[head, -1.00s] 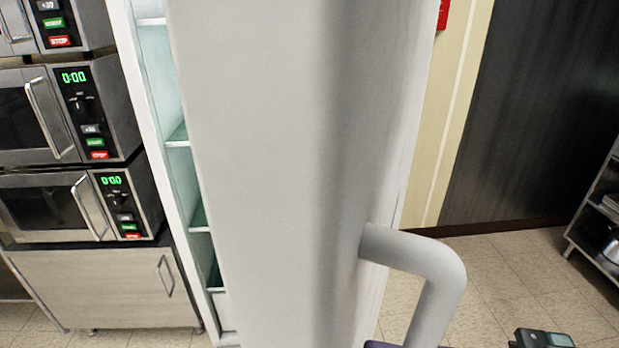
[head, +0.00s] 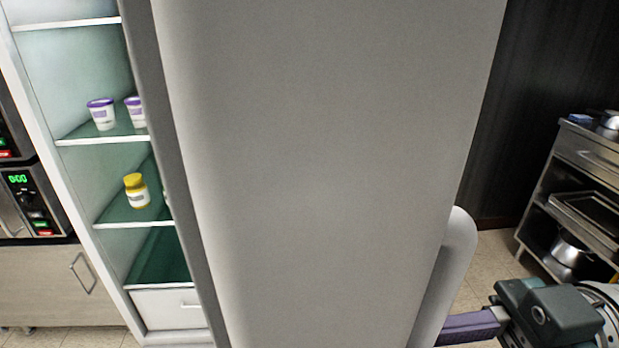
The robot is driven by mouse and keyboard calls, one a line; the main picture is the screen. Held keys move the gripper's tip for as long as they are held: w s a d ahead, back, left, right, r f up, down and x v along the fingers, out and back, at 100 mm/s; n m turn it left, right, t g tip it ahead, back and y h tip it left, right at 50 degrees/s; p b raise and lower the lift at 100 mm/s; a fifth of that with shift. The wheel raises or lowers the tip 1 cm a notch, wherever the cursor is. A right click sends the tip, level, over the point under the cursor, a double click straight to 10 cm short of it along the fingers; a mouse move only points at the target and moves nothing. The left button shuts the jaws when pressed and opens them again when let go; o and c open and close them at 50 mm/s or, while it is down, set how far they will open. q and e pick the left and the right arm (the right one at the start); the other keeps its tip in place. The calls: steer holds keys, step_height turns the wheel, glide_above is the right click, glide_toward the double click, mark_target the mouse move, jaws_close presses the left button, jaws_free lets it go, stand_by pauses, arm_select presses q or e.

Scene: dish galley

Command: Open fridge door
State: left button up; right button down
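The fridge door (head: 330,160) is a large pale grey panel standing ajar in the middle of the head view. Left of it the fridge interior (head: 70,75) shows, with glass shelves. The door handle (head: 460,250), a thick light grey bar, is at the door's lower right edge. My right gripper (head: 468,328) comes in from the lower right, with a purple finger reaching to the lower part of the handle. The finger's far end passes behind or against the handle, so its grip is hidden. My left gripper is out of view.
White tubs with purple lids (head: 102,114) and a yellow-capped jar (head: 137,191) stand on the shelves. A microwave (head: 30,200) is at the far left. A metal rack with pots (head: 570,250) stands at the right. Some tiled floor (head: 480,285) is clear.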

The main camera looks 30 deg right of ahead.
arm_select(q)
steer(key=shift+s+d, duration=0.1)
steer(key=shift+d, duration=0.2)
arm_select(e)
steer(key=shift+s+d, duration=0.1)
steer(key=shift+d, duration=0.2)
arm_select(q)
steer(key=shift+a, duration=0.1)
arm_select(e)
steer(key=c, duration=0.8)
jaws_free()
steer(key=shift+o, duration=0.2)
arm_select(q)
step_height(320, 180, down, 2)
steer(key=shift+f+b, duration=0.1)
steer(key=shift+b, duration=1)
arm_select(e)
steer(key=v, duration=1)
